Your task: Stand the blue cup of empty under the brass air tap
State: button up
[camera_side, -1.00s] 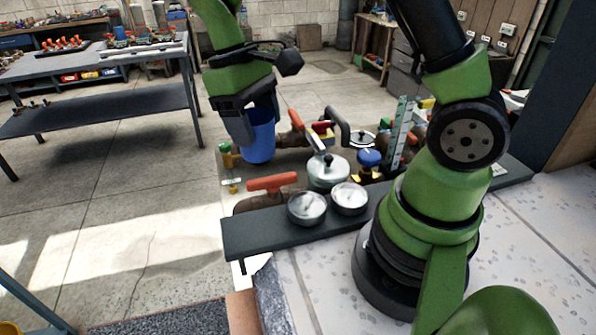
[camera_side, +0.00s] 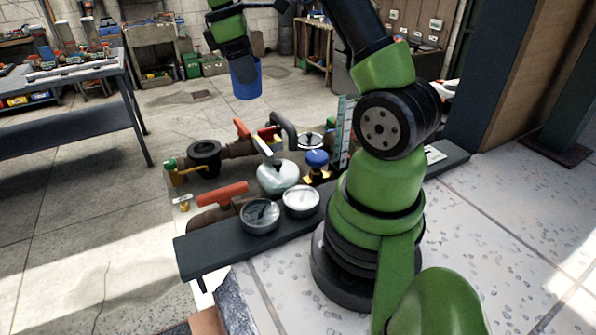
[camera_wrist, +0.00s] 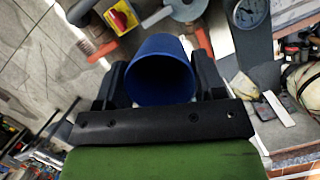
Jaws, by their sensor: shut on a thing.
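The blue cup (camera_side: 246,78) is in my gripper (camera_side: 238,62), raised clear above and behind the pipework in the side view. In the wrist view the cup (camera_wrist: 162,70) sits between the two dark fingers of my gripper (camera_wrist: 160,85), its open mouth toward the camera. Its inside is dark and I see no contents. A small brass-coloured tap (camera_side: 184,178) with a green end is at the left end of the pipework, well below and left of the cup. Another brass-coloured valve body sits under a blue knob (camera_side: 317,158). I cannot tell which is the air tap.
A black round fitting (camera_side: 204,156), an orange-red handle (camera_side: 222,193), a silver domed vessel (camera_side: 277,177) and two gauges (camera_side: 260,215) crowd the pit. A dark shelf edge (camera_side: 208,253) runs in front. Open concrete floor (camera_side: 90,190) lies left.

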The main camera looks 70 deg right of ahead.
jog(key=s+d+n+t+h, duration=0.1)
jog(key=s+d+n, duration=0.2)
jog(key=s+d, duration=0.45)
jog(key=s+d+n, duration=0.2)
jog(key=s+d, duration=0.3)
jog(key=d, duration=0.5)
jog(key=shift+w+a+f, duration=0.1)
jog(key=shift+f, duration=7.2)
jog(key=shift+w+a+f, duration=0.1)
jog(key=shift+f, duration=7.15)
jog(key=o, duration=0.9)
jog(key=shift+f, duration=0.1)
